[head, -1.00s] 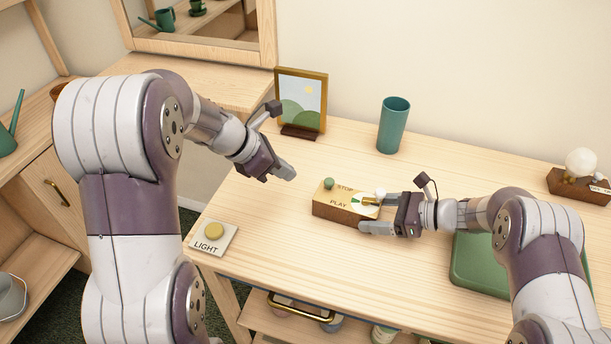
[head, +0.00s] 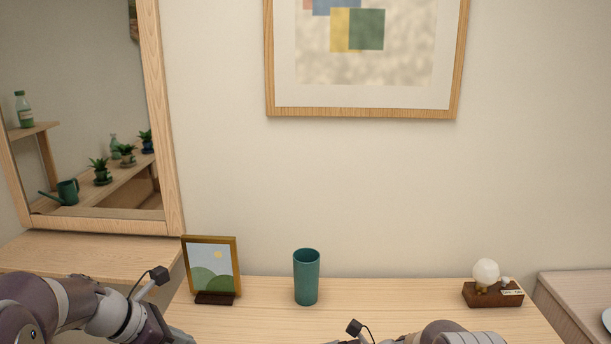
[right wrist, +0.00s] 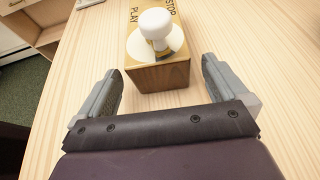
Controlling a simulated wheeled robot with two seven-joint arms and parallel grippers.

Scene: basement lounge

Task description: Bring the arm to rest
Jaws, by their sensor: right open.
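In the right wrist view my right gripper (right wrist: 161,68) is open, its two grey fingers apart. A small wooden box (right wrist: 165,77) marked STOP and PLAY stands on the table just ahead, in line with the gap between the fingers. A white knob (right wrist: 155,22) stands on its top. Nothing is gripped. In the head view only the top of my right arm shows at the bottom edge, and its fingers are out of frame. My left gripper (head: 172,335) is at the bottom left, cut off by the frame edge, so its opening is unclear.
On the table (head: 260,295) stand a small picture frame (head: 212,268), a teal cup (head: 306,277) and a wooden block with a white globe (head: 486,290). A mirror (head: 85,110) is at left, and a large framed picture (head: 365,60) hangs on the wall.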

